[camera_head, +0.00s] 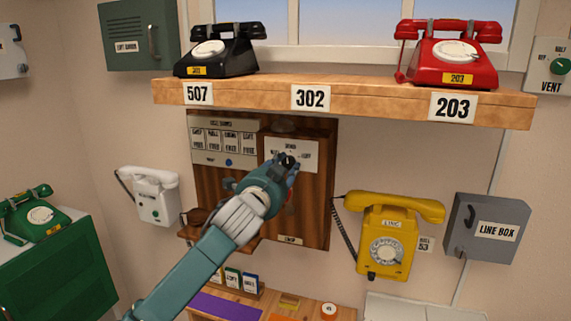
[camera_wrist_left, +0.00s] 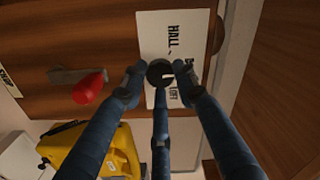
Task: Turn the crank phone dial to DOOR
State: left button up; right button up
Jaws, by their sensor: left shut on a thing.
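The wooden crank phone (camera_head: 315,200) hangs on the wall in the middle of the head view. Its white dial plate (camera_head: 305,148) also shows in the wrist view (camera_wrist_left: 178,30), where HALL and LOFT can be read; a word between them is partly covered. The black dial knob (camera_wrist_left: 158,70) sits on the plate. My left gripper (camera_head: 288,165) reaches in from the lower left and is shut on this knob, its fingers around it. I cannot tell which word the knob points to. My right gripper is not in view.
The crank's red handle (camera_wrist_left: 88,88) is beside my left fingers. A yellow phone (camera_head: 388,240) hangs to the right, a white phone (camera_head: 153,195) to the left. A wooden shelf (camera_head: 380,108) with black and red phones runs above.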

pick_arm(q)
jog(key=shift+w+a+f, duration=0.1)
jog(key=shift+a+f, duration=0.05)
jog(key=shift+f, duration=0.2)
jog(key=o, duration=1.1)
jog(key=shift+o, duration=0.2)
jog(key=shift+a+r, duration=0.1)
jog(key=shift+r, duration=0.1)
jog(key=shift+s, duration=0.3)
jog(key=v, duration=1.1)
jog(key=shift+a, duration=0.2)
jog(key=shift+s, duration=0.1)
